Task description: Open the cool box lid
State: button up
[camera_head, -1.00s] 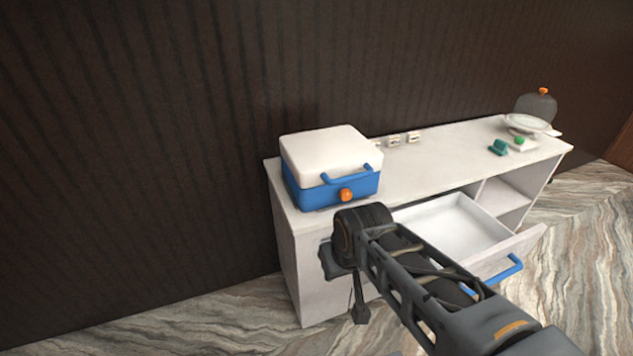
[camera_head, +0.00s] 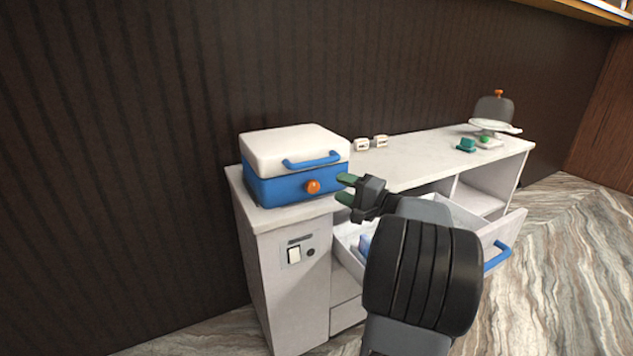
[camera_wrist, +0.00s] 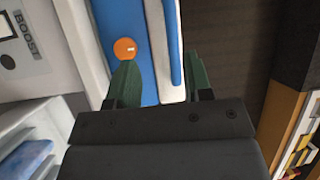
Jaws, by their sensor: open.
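The cool box (camera_head: 263,189) has a blue body and a white lid (camera_head: 290,147), and stands on the left end of the white counter. The lid is shut, with a blue handle (camera_head: 312,161) along its front. A round orange knob (camera_head: 313,187) is on the front of the body. My gripper (camera_head: 346,189) is open and empty, just right of the box front and apart from it in the head view. In the wrist view, the orange knob (camera_wrist: 125,49) shows by the left green finger and the blue handle (camera_wrist: 174,42) lies between the finger lines, farther off.
An open drawer (camera_head: 493,233) with a blue handle juts out below my gripper. A panel with a switch (camera_head: 294,254) is on the counter's front. Small white blocks (camera_head: 380,141), a green item (camera_head: 466,145) and a domed stand (camera_head: 494,112) are on the counter (camera_head: 420,160).

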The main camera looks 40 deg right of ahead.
aim_at(319, 164)
jog(key=shift+m+t+h, duration=0.5)
jog(key=shift+t+h, duration=0.1)
jog(key=shift+t, duration=0.3)
jog(key=w+r, duration=0.1)
jog(key=w, duration=0.7)
jog(key=w+r, duration=0.1)
jog(key=w, duration=0.3)
jog(key=shift+r, duration=0.3)
grip_shut()
